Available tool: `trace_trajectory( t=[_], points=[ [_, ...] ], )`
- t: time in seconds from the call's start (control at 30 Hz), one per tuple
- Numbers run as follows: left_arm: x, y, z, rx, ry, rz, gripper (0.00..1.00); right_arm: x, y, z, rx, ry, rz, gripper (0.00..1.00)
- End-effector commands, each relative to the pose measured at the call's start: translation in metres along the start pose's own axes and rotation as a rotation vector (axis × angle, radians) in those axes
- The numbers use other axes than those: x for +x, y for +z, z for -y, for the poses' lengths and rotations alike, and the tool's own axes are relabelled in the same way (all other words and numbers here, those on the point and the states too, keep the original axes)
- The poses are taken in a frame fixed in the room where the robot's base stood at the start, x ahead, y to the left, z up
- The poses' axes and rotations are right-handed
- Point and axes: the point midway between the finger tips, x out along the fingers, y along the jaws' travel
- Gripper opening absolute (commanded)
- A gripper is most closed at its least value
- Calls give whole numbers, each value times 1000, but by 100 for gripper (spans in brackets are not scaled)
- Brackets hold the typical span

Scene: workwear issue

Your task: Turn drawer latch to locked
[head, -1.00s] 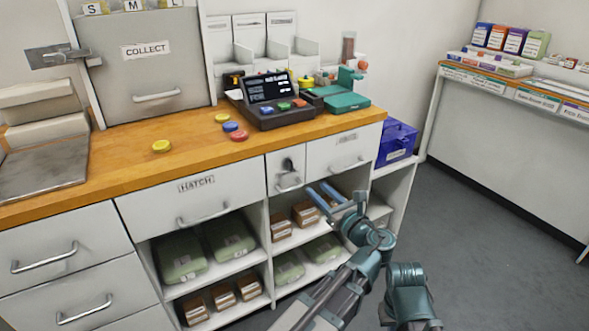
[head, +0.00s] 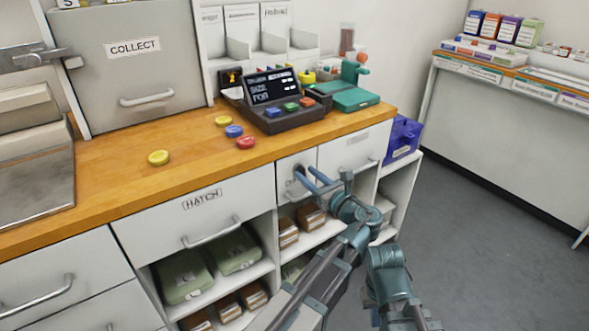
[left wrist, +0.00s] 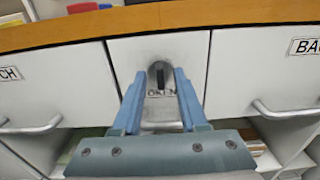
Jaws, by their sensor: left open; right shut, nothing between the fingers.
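The drawer latch (left wrist: 160,75) is a dark, near-upright bar on a rounded grey plate on the small drawer front (left wrist: 190,50). Lettering that seems to read OPEN shows just below it. In the head view the latch is mostly hidden by my gripper. My left gripper (head: 303,176) is open at the small drawer, beside the HATCH drawer. In the left wrist view its two blue fingers (left wrist: 160,82) stand to the left and right of the latch, with gaps; contact cannot be seen. My right gripper's fingers do not show.
The wooden counter edge (left wrist: 150,20) runs just above the drawer. Bar handles stick out from the HATCH drawer (head: 200,215) and the drawer to the right (head: 350,150). Open shelves with boxes and green packs lie below. A blue bin (head: 402,138) stands at the right.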

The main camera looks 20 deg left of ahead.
Motion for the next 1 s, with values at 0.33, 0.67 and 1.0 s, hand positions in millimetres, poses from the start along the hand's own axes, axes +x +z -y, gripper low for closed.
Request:
trace_trajectory(
  t=[0.33,0.67,1.0],
  points=[
    [0,0,2,0,-1,0,39,0,0,0,0,0,0,0],
    [0,0,2,0,-1,0,0,0,0,0,0,0,0,0],
    [0,0,1,-19,-1,0,0,0,0,0,0,0,0,0]
  ],
)
